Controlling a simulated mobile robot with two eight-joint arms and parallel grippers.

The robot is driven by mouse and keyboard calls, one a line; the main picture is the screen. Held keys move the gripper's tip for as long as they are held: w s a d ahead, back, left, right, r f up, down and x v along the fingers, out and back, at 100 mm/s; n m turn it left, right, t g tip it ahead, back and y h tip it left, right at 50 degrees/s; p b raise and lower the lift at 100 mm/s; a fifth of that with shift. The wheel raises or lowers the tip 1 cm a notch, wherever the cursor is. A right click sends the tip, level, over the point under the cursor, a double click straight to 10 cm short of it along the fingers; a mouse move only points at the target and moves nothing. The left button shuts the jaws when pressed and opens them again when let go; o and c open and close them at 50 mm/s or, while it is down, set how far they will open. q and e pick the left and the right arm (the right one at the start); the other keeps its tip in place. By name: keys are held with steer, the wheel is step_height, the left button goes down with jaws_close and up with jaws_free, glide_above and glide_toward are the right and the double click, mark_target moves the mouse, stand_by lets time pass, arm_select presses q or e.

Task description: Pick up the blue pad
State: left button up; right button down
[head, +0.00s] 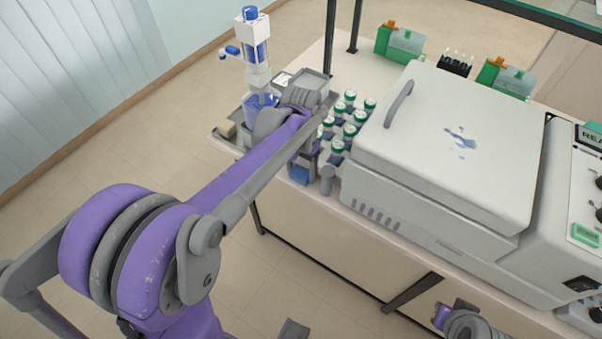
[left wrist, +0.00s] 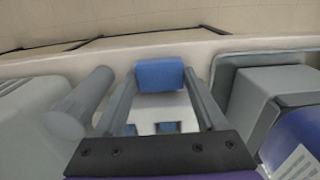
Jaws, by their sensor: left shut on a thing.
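The blue pad (left wrist: 160,75) is a small blue block between the fingertips of my left gripper (left wrist: 160,88) in the left wrist view. In the head view the blue pad (head: 299,175) shows low at the front left edge of the bench, under my left gripper (head: 304,160). The left gripper points down and is shut on the pad. The gripper and wrist partly hide the pad in the head view. At the lower right of the head view a purple and grey part of my right arm shows, but its fingers cannot be made out.
Several green-capped bottles (head: 350,130) stand just right of my left gripper. A large white machine (head: 450,150) fills the bench to the right. A grey cylinder (head: 327,180) stands close beside the pad. A white and blue dispenser (head: 256,45) stands behind. The floor in front is clear.

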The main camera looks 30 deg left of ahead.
mark_target(301, 173)
arm_select(q)
step_height(301, 173, up, 10)
steer(key=shift+p, duration=0.3)
steer(key=o, duration=0.9)
steer(key=shift+c, duration=0.2)
steer(key=c, duration=0.6)
steer(key=shift+s+f, duration=0.1)
steer(key=shift+s, duration=0.05)
